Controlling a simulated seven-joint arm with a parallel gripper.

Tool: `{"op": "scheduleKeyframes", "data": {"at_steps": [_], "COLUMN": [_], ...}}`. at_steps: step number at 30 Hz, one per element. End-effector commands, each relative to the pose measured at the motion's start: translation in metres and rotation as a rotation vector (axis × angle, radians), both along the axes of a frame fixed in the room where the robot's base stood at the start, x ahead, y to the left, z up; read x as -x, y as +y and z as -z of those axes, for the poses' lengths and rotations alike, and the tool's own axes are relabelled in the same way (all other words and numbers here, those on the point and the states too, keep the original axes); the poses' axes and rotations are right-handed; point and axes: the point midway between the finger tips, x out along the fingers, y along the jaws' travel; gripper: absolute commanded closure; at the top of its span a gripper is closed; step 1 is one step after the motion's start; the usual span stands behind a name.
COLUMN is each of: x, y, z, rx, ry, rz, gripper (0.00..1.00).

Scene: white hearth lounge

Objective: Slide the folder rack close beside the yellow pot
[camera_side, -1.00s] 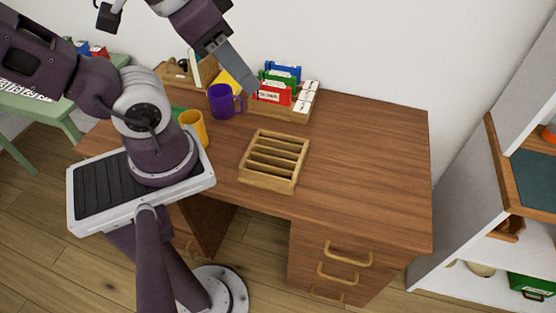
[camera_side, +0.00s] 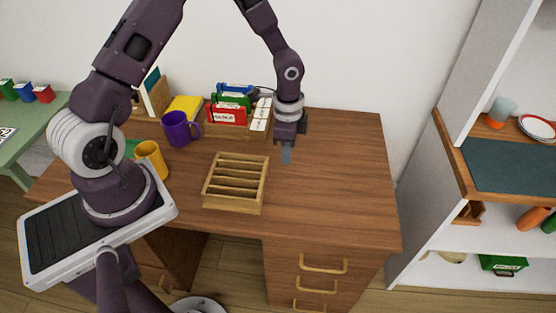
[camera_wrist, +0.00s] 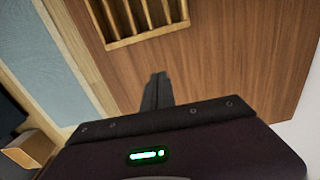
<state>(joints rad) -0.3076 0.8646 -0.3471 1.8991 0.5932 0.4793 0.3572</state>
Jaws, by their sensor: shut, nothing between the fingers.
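The folder rack (camera_side: 236,183), a light wooden frame with several slots, lies on the brown desk near its front edge. Part of it shows at the top of the wrist view (camera_wrist: 147,39). The yellow pot (camera_side: 152,160), an orange-yellow cup-like vessel, stands upright to the left of the rack with a clear gap between. My gripper (camera_side: 286,158) is shut and empty, pointing down to the right of the rack and apart from it. Its fingertips also show in the wrist view (camera_wrist: 158,77). I cannot tell whether they touch the desk.
A purple mug (camera_side: 178,129) stands behind the yellow pot. A wooden organizer with red, green and blue folders (camera_side: 228,113) and white cards stands at the back. The desk's right side (camera_side: 345,180) is bare. A shelf unit (camera_side: 446,139) stands farther right.

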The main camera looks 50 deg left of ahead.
Motion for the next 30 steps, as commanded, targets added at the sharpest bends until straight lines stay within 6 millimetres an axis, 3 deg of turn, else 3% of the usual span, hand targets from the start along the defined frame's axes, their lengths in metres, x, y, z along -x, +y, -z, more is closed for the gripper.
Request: {"op": "scheduleKeyframes", "data": {"at_steps": [11, 18, 30], "x": [0.002, 0.023, 0.028], "y": [-0.001, 0.025, 0.029], "z": [0.082, 0.082, 0.082], "rx": [0.000, -0.001, -0.001], "ry": [0.006, 0.001, 0.001], "rz": [0.000, -0.003, -0.002], "gripper": [1.00, 1.00, 1.00]}}
